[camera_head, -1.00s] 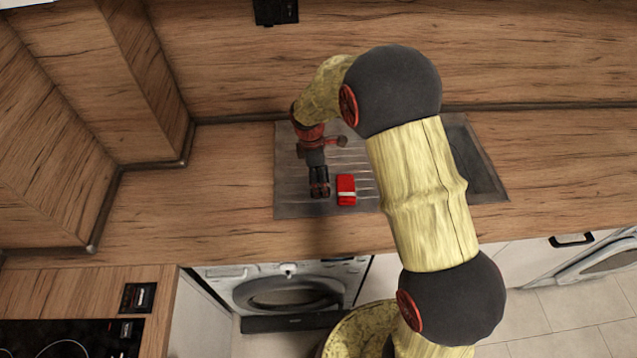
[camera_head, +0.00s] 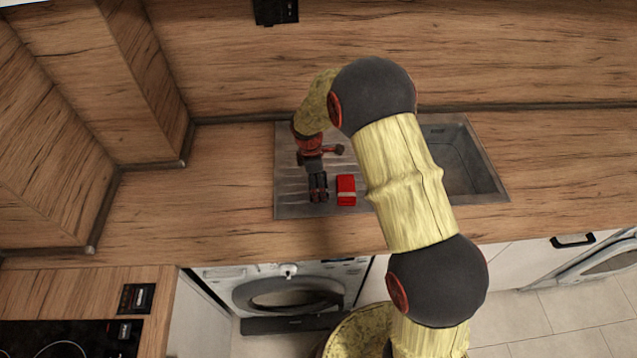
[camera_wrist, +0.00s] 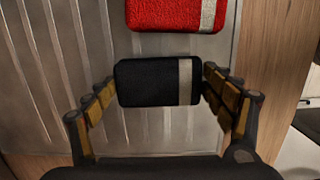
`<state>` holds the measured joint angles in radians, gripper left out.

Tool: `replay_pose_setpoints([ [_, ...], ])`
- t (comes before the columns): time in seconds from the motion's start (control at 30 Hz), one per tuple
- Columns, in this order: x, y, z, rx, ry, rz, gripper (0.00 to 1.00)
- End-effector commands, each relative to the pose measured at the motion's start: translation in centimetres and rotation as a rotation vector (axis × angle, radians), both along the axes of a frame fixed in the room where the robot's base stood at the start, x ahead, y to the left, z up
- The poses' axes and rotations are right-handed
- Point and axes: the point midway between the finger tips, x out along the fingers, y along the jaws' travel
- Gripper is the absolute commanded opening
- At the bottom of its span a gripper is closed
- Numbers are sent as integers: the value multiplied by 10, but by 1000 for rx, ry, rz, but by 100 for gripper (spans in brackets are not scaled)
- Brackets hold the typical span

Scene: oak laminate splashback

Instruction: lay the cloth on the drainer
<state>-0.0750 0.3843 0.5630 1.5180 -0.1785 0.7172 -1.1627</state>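A small dark folded cloth (camera_wrist: 148,84) with a grey band near its right end sits between my gripper's fingers in the wrist view. My gripper (camera_wrist: 160,82) is shut on it, with a fingertip against each end. In the head view my gripper (camera_head: 318,190) is low over the left part of the ribbed steel drainer (camera_head: 290,205). Whether the cloth touches the drainer is hard to tell. The dark fingers and dark cloth merge in that view.
A red block-like item (camera_head: 346,185) with a pale band lies on the drainer just right of my gripper; it also shows in the wrist view (camera_wrist: 165,14). The sink bowl (camera_head: 465,165) is to the right, partly behind my arm. Wooden counter (camera_head: 200,200) left is clear.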

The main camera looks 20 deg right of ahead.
Motion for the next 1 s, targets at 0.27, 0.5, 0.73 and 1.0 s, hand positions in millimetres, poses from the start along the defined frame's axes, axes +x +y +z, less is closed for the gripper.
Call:
replay_pose_setpoints([
  [0.27, 0, 0, 0, 0, 0, 0, 98],
  [0.5, 0, 0, 0, 0, 0, 0, 100],
  [0.73, 0, 0, 6, 0, -1, 0, 100],
  [1.0, 2, 6, 52, 0, -3, 0, 100],
])
